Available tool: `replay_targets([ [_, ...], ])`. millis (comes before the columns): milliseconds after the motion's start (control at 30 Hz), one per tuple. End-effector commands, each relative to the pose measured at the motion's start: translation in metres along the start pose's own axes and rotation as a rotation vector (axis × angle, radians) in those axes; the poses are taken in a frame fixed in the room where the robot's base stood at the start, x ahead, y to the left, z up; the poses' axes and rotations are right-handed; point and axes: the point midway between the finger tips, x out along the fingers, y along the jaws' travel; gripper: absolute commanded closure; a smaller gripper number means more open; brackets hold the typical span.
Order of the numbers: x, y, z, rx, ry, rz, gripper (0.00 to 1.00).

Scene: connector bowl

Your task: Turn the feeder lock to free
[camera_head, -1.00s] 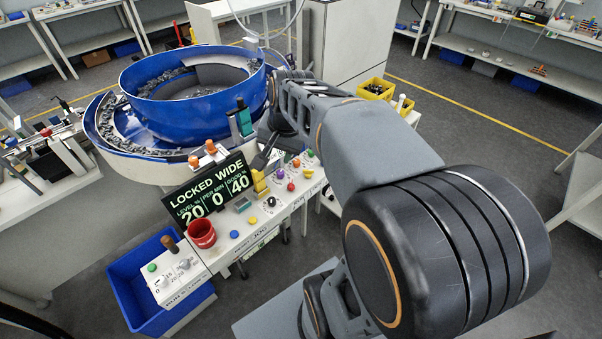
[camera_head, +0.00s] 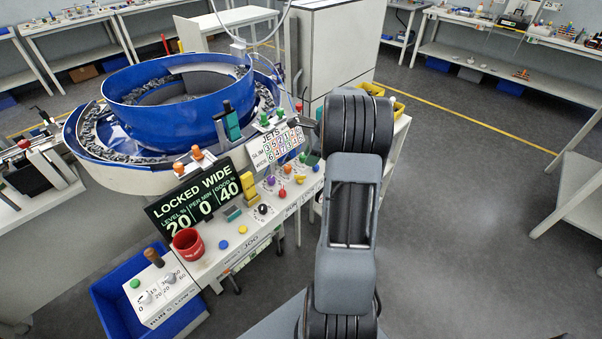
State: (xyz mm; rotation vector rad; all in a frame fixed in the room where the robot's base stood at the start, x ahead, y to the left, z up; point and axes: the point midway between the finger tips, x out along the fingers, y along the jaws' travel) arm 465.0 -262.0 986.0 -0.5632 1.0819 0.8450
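The display (camera_head: 200,197) on the feeder reads "LOCKED WIDE", with level 20, per min 0 and good 40. The blue bowl feeder (camera_head: 180,105) stands behind it with dark small parts in its track. A yellow upright piece (camera_head: 247,187) stands just right of the display on the white control panel (camera_head: 214,254). A black knob (camera_head: 263,209) sits in front of it. I cannot tell which control is the feeder lock.
A sign marked "JETS" (camera_head: 276,147) stands behind the panel's coloured knobs. A red cup (camera_head: 188,243) stands at the panel's front left. A blue bin (camera_head: 120,306) is below left, beside a box with dials (camera_head: 166,285). Open floor lies to the right.

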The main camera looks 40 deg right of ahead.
Motion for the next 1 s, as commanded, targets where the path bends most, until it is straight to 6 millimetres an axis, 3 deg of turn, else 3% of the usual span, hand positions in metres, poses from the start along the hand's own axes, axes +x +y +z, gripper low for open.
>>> replay_targets([
  [200,0.042,0.001,0.001,-0.002,0.000,0.004,0.64],
  [400,0.068,0.001,0.000,-0.001,0.000,0.002,0.64],
  [633,0.082,0.000,0.001,-0.003,0.000,0.001,0.64],
  [967,0.084,0.000,0.000,-0.003,0.000,0.000,0.64],
  [1000,0.083,0.000,0.000,-0.002,0.000,0.000,0.68],
])
